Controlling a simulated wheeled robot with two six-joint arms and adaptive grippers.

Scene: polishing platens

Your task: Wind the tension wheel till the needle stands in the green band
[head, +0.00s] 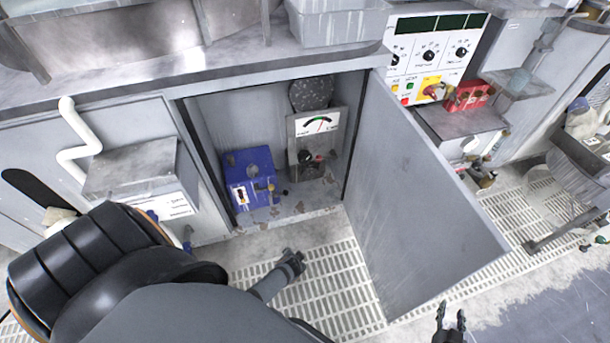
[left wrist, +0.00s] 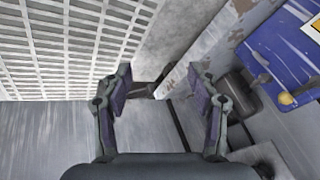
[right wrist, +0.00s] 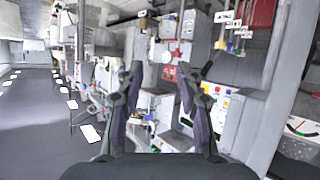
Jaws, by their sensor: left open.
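Inside the open cabinet, a white gauge (head: 317,124) with a coloured arc stands upright; the needle is too small to read against the green band. The gauge also shows at the right edge of the right wrist view (right wrist: 302,128). My left gripper (head: 293,260) is open and empty, low in front of the cabinet, apart from the gauge; its fingers show in the left wrist view (left wrist: 160,82). My right gripper (head: 451,318) is open and empty, beyond the door.
The cabinet door (head: 420,200) stands open on the right, between my grippers. A blue box (head: 248,178) sits left of the gauge, and a dark disc (head: 311,93) is behind it. A grated floor (head: 325,280) lies in front. A control panel (head: 430,55) is at upper right.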

